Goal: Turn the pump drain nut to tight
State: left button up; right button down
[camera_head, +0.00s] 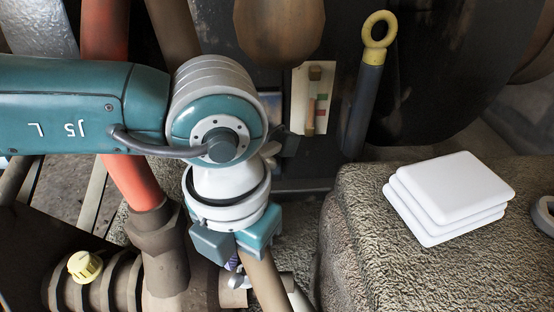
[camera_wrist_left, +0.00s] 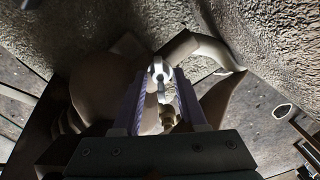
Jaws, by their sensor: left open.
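A small silvery wing-shaped nut (camera_head: 238,279), which looks like the pump drain nut, sits by the brown pipework at the lower middle of the head view. In the left wrist view the silvery nut (camera_wrist_left: 160,72) shows straight ahead, close to the fingertips. My left gripper (camera_head: 233,263) points down just above it, its fingers largely hidden by its own body. In the left wrist view my left gripper (camera_wrist_left: 158,98) is open, with one finger on each side of the nut's line. I cannot tell whether the fingers touch it. My right gripper is not in view.
Thick brown pipes (camera_head: 262,280) run right beside the gripper. A yellow knob (camera_head: 85,266) is at lower left. A yellow-ringed dipstick-like handle (camera_head: 378,38) stands behind. White stacked pads (camera_head: 449,196) lie on a rough block (camera_head: 352,250) to the right.

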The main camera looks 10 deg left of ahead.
pick_arm(q)
grip_shut()
jog(key=shift+m, duration=0.4)
jog(key=m, duration=0.4)
jog(key=shift+m+p, duration=0.35)
jog(key=shift+m, duration=0.05)
jog(key=m, duration=0.5)
jog(key=shift+m, duration=0.4)
dwell(0.3)
grip_release()
